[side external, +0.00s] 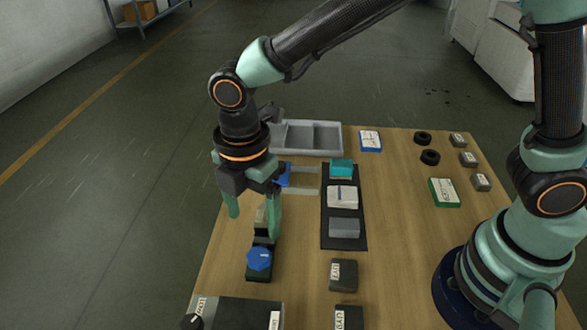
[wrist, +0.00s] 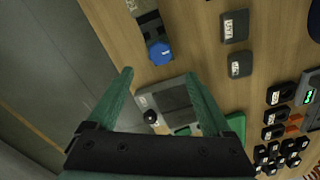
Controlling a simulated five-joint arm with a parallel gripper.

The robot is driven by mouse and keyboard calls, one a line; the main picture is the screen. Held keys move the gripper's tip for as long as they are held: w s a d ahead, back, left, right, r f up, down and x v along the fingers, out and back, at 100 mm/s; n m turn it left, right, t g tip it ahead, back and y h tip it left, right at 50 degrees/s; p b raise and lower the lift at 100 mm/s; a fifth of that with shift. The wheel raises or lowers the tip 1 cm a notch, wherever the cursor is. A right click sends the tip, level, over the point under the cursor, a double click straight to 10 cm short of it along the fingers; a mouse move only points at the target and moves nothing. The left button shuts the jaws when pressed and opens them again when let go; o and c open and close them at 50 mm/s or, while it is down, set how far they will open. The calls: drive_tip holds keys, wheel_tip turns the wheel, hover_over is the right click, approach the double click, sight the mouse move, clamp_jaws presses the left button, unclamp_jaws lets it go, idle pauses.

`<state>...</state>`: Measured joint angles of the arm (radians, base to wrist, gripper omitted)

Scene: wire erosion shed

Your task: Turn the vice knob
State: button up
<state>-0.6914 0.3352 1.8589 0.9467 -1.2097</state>
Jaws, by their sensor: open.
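The vice knob (side external: 259,259) is round and blue with a pale mark, on the near end of a small dark vice (side external: 259,277). It also shows in the wrist view (wrist: 160,53), just beyond the gap between the fingertips. My gripper (side external: 253,227) points down, open and empty, with its two green fingers apart. In the side view it is just above and behind the knob and hides part of the vice body. In the wrist view my gripper (wrist: 160,75) shows no contact with the knob. Its exact height over the knob is unclear.
A grey box (side external: 240,312) with a black knob (side external: 191,321) stands near the vice at the front left. A dark block (side external: 343,275) lies to the right. A black mat (side external: 344,242) with blocks and a grey tray (side external: 306,138) are farther back. The table's middle right is clear.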

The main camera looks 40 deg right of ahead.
wheel_tip(320, 180, up, 2)
drive_tip(key=shift+r, duration=0.25)
drive_tip(key=s+d+r+m+t, duration=0.1)
drive_tip(key=d+r+m, duration=0.4)
drive_tip(key=d+m, duration=0.6)
drive_tip(key=s+d+r+m+t, duration=0.1)
drive_tip(key=d+r+m+t, duration=0.3)
drive_tip(key=d+m, duration=0.6)
drive_tip(key=d, duration=0.5)
drive_tip(key=shift+s+r+m+t, duration=0.3)
drive_tip(key=shift+s+r+m, duration=0.05)
drive_tip(key=shift+s+m, duration=0.05)
